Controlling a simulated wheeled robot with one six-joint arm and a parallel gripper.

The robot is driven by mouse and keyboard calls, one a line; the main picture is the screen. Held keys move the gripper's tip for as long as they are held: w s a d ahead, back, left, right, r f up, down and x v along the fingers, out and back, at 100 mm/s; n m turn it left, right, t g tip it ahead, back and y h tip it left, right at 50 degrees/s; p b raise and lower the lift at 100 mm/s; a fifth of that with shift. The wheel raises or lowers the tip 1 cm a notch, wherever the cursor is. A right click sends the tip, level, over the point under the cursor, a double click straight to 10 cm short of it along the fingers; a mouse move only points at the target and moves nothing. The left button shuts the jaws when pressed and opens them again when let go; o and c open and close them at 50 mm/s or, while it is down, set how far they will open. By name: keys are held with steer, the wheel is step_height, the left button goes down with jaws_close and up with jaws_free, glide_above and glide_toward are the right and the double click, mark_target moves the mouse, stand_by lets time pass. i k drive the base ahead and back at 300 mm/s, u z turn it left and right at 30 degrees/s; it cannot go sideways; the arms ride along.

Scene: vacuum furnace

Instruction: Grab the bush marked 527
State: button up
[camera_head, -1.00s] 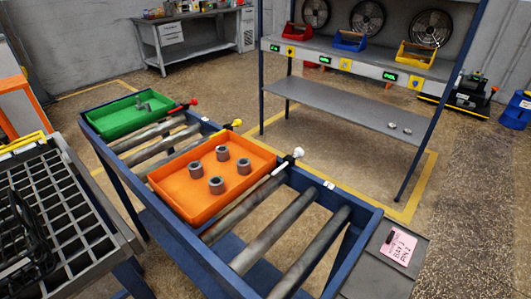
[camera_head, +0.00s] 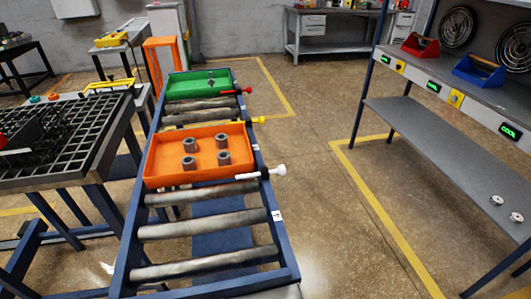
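Several short grey hollow bushes stand upright and apart in an orange tray (camera_head: 165,170). They form two rows: back left (camera_head: 189,145), back right (camera_head: 221,141), front left (camera_head: 188,163) and front right (camera_head: 224,158). No number can be read on any of them at this size, so I cannot tell which is 527. The tray rests on a blue-framed roller conveyor (camera_head: 283,245). My gripper is not in view.
A green tray (camera_head: 185,90) with a small grey part lies farther back on the conveyor. A black grid table (camera_head: 70,160) stands close on the left. A shelf rack (camera_head: 420,125) with bins stands right; floor (camera_head: 320,210) between is clear.

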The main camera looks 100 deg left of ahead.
mark_target(189, 144)
steer(key=u, duration=1.7)
steer(key=i, duration=2.5)
steer(key=u, duration=1.65)
steer(key=i, duration=1.4)
steer(key=u, duration=2.95)
